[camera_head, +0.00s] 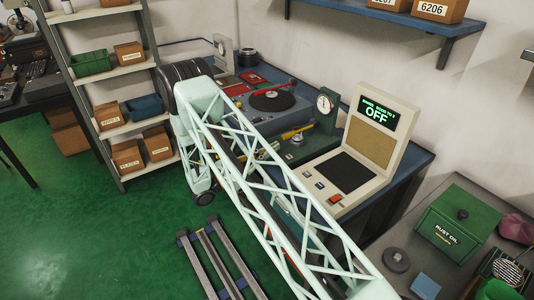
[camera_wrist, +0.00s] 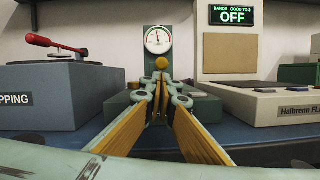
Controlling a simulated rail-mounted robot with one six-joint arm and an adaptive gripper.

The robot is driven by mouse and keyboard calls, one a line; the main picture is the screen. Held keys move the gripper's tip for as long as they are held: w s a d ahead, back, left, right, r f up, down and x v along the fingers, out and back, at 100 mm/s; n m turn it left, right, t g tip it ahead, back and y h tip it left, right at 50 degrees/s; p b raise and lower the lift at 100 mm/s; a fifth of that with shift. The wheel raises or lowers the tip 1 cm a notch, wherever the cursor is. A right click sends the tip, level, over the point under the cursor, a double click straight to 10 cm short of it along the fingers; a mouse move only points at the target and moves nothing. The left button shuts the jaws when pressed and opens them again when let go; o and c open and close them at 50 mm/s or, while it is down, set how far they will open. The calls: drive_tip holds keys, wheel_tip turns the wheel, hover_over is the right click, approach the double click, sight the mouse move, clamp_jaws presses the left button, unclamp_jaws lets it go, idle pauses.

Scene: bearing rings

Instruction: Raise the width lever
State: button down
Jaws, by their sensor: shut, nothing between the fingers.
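A dial gauge (camera_wrist: 158,41) with a white face stands on a green base on the blue bench. It also shows in the head view (camera_head: 325,103). A round orange knob (camera_wrist: 161,63) shows just below the dial, directly beyond my fingertips; it looks like the end of a lever. Which part is the width lever is not labelled. My gripper (camera_wrist: 160,84), with yellow-orange fingers, is shut and empty, pointing at the gauge. Its tips overlap the view just below the knob; I cannot tell whether they touch it. The lever's shaft is hidden behind the fingers.
A grey-blue box (camera_wrist: 45,95) with a red-handled arm stands to the left. A beige console (camera_wrist: 265,105), its display (camera_wrist: 233,15) reading OFF, stands to the right. A green rust oil box (camera_head: 455,222) is farther right.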

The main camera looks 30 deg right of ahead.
drive_tip(key=shift+x, duration=1)
drive_tip(key=shift+r, duration=0.25)
